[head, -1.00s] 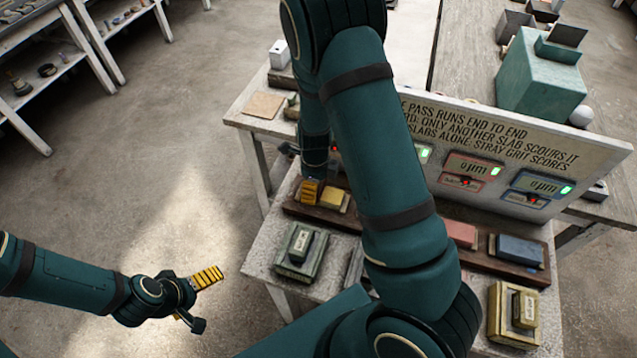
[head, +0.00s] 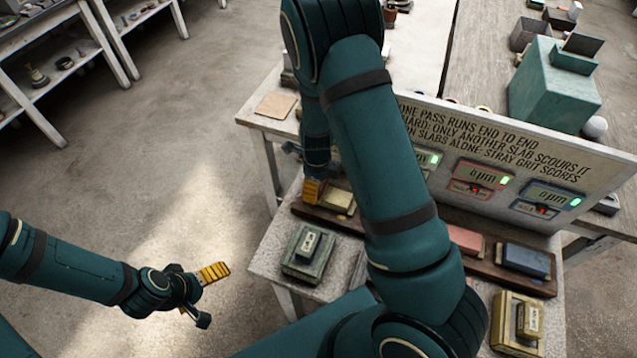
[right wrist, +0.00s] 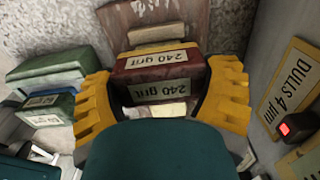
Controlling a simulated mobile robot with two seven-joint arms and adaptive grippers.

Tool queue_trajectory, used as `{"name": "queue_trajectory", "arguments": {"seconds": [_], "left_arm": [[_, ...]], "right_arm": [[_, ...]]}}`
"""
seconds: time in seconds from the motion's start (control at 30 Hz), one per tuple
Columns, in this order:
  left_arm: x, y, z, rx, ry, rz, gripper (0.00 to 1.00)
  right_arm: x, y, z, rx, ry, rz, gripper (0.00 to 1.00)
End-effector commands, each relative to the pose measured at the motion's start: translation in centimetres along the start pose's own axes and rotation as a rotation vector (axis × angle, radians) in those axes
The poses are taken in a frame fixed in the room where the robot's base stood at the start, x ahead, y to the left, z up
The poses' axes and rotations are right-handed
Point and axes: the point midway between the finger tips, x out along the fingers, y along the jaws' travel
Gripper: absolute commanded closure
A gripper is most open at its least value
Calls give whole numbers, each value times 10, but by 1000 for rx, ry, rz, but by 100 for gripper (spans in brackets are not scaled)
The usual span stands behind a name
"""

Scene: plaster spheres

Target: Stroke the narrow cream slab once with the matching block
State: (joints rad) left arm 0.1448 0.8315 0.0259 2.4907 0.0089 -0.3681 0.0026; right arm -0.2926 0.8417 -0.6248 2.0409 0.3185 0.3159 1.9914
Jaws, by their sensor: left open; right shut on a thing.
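A yellowish-cream block (head: 338,200) lies on a dark brown board (head: 450,252) in the head view. My right gripper (head: 313,191) is at its left end, partly hidden by my arm. In the right wrist view, its yellow fingers (right wrist: 164,84) are shut on a dark red block (right wrist: 160,91) labelled "240 grit". A second "240 grit" label shows just beyond; I cannot tell whether it is on the same block. A narrow cream strip (right wrist: 157,35) shows behind. My left gripper (head: 214,272) is open and empty, over the floor left of the table.
A green block pair (head: 306,250) and a yellow pair (head: 517,325) stand at the table's front. Red (head: 465,238) and blue (head: 525,260) slabs lie on the board. An upright panel (head: 540,150) with displays stands behind.

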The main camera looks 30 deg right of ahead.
Motion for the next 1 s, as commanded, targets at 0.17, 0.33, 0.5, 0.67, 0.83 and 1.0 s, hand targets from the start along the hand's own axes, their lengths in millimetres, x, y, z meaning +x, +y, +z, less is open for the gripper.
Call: {"name": "queue_trajectory", "arguments": {"seconds": [0.17,0.33,0.5,0.67,0.83,1.0], "left_arm": [[-7,3,-1,0,0,0,0],[-22,8,-3,0,0,0,0],[-24,9,-3,0,0,0,0],[-24,9,-3,0,0,0,0],[-24,9,-3,0,0,0,0],[-24,9,-3,0,0,0,0]], "right_arm": [[-7,0,0,0,1,1,62],[-24,0,0,0,1,1,62],[-37,-1,0,-1,-1,-2,62],[-50,-1,0,-1,-1,-2,61],[-60,-1,0,0,1,0,62],[-60,-1,-1,0,1,1,62]]}}
